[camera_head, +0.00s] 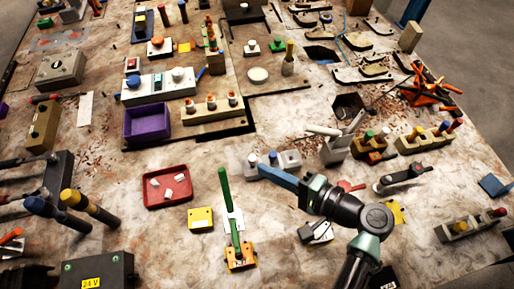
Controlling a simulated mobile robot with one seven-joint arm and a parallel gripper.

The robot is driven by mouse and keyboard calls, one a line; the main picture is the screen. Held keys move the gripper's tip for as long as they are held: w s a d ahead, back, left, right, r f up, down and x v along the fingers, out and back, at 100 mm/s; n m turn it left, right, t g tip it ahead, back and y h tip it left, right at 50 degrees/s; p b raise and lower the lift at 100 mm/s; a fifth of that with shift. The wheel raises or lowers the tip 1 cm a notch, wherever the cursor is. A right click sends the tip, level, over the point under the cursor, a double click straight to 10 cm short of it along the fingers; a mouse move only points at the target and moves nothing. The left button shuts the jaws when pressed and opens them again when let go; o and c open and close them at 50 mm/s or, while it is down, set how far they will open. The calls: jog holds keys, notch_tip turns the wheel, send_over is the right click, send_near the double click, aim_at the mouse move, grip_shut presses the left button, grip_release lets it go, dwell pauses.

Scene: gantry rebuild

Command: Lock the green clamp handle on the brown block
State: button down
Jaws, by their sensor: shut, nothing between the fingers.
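The green clamp handle (225,188) is a long bar just left of the picture's middle. It runs up the picture from a pale metal clamp body. The clamp sits on an orange-brown block (240,260) near the front of the table. I cannot tell from this view how far the handle is tilted. My gripper (254,163) reaches in from the right with its blue fingers shut and empty. Its tip is to the right of the handle's upper end, apart from it in the picture. No view from the wrist is given.
A red tray (148,201) with white pieces and a yellow plate (200,227) lie left of the clamp. A grey block (290,159) stands close beside my gripper. A purple bin (128,126) is farther back.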

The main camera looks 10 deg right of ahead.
aim_at(226, 191)
jog(key=w+a+f+p, duration=0.1)
jog(key=w+a+p, duration=0.2)
jog(key=a, duration=0.4)
jog(key=shift+w+a+p, duration=0.2)
jog(key=shift+a+p, duration=0.1)
jog(key=shift+p, duration=0.4)
jog(key=shift+s+f+b, duration=0.15)
jog(key=shift+s+b, duration=0.05)
jog(key=shift+b, duration=0.3)
